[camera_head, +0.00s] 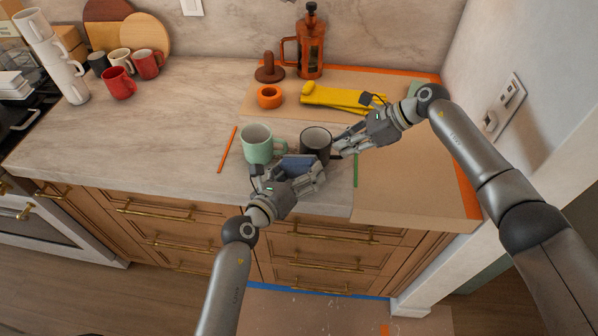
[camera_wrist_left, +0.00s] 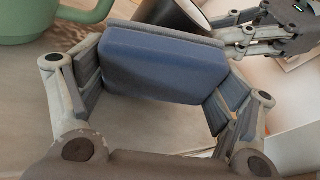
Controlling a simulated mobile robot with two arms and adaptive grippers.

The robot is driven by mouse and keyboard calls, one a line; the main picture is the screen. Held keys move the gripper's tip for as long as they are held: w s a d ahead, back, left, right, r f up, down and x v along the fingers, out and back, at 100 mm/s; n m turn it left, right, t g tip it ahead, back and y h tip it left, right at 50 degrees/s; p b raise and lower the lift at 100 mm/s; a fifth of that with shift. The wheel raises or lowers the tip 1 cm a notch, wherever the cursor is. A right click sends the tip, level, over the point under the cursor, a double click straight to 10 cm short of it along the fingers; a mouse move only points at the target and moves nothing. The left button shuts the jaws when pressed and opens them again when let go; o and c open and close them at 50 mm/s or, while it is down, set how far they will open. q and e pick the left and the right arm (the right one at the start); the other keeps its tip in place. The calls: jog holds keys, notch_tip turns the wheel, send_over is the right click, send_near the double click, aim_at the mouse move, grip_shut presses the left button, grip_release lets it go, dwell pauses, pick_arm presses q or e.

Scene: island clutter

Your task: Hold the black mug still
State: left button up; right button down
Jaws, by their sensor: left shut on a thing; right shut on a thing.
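The black mug (camera_head: 316,141) stands upright on the counter near its front edge. My right gripper (camera_head: 338,146) is at the mug's right side and is shut on it. Part of the mug (camera_wrist_left: 172,14) shows at the top of the left wrist view, partly hidden behind a blue block. My left gripper (camera_head: 297,178) is shut on this blue block (camera_wrist_left: 165,68), which looks like a sponge. The block lies between its two fingers, just in front of the mug. I cannot tell whether the block touches the mug.
A green mug (camera_head: 256,146) stands close on the left, with an orange stick (camera_head: 227,149) beyond it. Brown paper (camera_head: 400,190) covers the right side.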

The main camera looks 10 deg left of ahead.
pick_arm(q)
jog(key=shift+w, duration=0.6)
jog(key=shift+d, duration=0.1)
jog(key=shift+s+d+f, duration=0.1)
jog(key=shift+s+d, duration=0.15)
jog(key=shift+d, duration=0.75)
jog(key=shift+s+d, duration=0.2)
jog(key=shift+d, duration=0.75)
jog(key=shift+d+f, duration=0.1)
jog(key=shift+w+a, duration=0.15)
jog(key=shift+a, duration=0.8)
jog(key=shift+w+a, duration=0.15)
jog(key=shift+a, duration=0.8)
